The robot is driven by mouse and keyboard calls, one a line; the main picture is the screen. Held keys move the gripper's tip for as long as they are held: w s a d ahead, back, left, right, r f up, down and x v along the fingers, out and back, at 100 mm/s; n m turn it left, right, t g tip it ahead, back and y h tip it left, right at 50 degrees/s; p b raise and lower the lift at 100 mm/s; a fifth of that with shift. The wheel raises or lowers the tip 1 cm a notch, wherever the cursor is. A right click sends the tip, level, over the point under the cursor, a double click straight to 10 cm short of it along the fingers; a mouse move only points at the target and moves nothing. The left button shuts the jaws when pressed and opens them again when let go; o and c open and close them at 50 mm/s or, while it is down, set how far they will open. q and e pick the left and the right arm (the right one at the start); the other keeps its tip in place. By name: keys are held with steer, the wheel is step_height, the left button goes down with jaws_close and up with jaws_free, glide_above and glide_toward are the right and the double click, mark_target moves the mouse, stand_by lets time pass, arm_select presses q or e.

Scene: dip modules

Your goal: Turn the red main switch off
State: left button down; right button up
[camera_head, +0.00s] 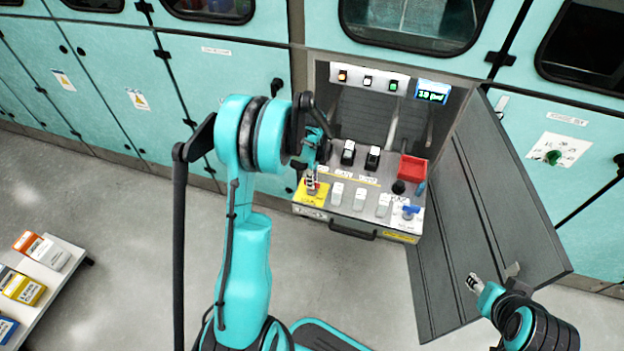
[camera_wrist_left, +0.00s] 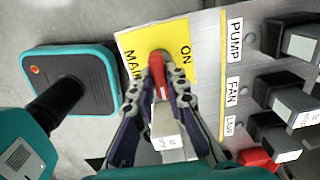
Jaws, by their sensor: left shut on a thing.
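The red main switch (camera_wrist_left: 157,75) sits on a yellow plate (camera_wrist_left: 185,38) lettered MAIN and ON, at the left end of the sloping control panel. In the left wrist view its red part points up and down the picture, between the two words. My left gripper (camera_head: 312,184) is over the plate in the head view. In the left wrist view its fingers (camera_wrist_left: 168,85) are closed around the red switch, one on each side. A pale marked block (camera_wrist_left: 168,140) shows between the fingers. My right gripper (camera_head: 474,284) is at lower right, away from the panel, its jaw state unclear.
Grey levers (camera_head: 360,199) labelled PUMP and FAN stand beside the main switch. Black switches (camera_head: 372,158), a red bin (camera_head: 412,168) and a lit display (camera_head: 433,92) are farther back. An open grey door (camera_head: 490,200) stands right. A shelf with boxes (camera_head: 42,252) is at left.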

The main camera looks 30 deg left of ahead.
arm_select(q)
steer(key=c, duration=1.5)
jaws_free()
steer(key=shift+c, duration=0.2)
step_height(320, 180, up, 12)
steer(key=s+d+r+n+t, duration=0.3)
steer(key=s+d+r+n, duration=0.4)
steer(key=s+d+r, duration=0.15)
steer(key=s+d+n+t, duration=0.4)
steer(key=s+d+n, duration=0.3)
steer(key=s+n, duration=0.1)
steer(key=shift+s+d+f, duration=0.25)
steer(key=shift+s+f, duration=0.1)
steer(key=shift+s, duration=0.45)
